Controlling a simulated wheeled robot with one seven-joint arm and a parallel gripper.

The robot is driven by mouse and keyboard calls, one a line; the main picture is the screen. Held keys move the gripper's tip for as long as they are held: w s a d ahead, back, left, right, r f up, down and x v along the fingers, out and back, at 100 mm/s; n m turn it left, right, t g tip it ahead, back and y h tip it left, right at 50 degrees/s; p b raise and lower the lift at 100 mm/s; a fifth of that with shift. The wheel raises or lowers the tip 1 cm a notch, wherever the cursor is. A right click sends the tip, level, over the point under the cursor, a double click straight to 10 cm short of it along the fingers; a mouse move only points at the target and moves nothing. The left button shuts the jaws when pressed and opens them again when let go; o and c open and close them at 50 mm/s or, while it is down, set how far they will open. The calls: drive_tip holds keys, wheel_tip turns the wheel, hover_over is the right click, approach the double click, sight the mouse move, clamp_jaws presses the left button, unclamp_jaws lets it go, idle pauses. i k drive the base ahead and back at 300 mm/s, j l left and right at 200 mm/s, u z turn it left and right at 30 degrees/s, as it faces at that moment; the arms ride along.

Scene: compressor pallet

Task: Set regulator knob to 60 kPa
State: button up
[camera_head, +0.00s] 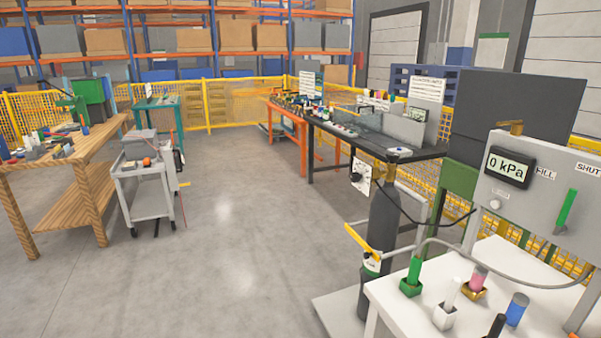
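A grey control panel (550,191) stands at the right edge. Its dark display (509,167) reads 0 kPa. A small pale round knob (494,204) sits below the display; I cannot tell whether it is the regulator knob. A green lever (566,210) stands upright on the panel near the FILL and SHUT lettering. A dark gas cylinder (381,230) stands left of the panel, with a black round knob (356,178) on a white plate beside its top. Which knob is the regulator's is unclear. My gripper is not in view.
A white table (395,301) in front of the panel bears several small coloured items in holders. A grey cart (147,188) and a wooden workbench (62,202) stand at left. The grey floor (235,240) between is clear. Yellow fencing (208,104) runs behind.

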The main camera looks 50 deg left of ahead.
sight(355, 178)
drive_tip(key=u, duration=1.2)
drive_tip(key=i+j+u, duration=0.2)
drive_tip(key=i+j, duration=0.15)
drive_tip(key=i, duration=0.45)
drive_tip(key=i+j+u, duration=0.2)
drive_tip(key=i, duration=0.6)
drive_tip(key=i+j+u, duration=0.15)
drive_tip(key=i, duration=0.65)
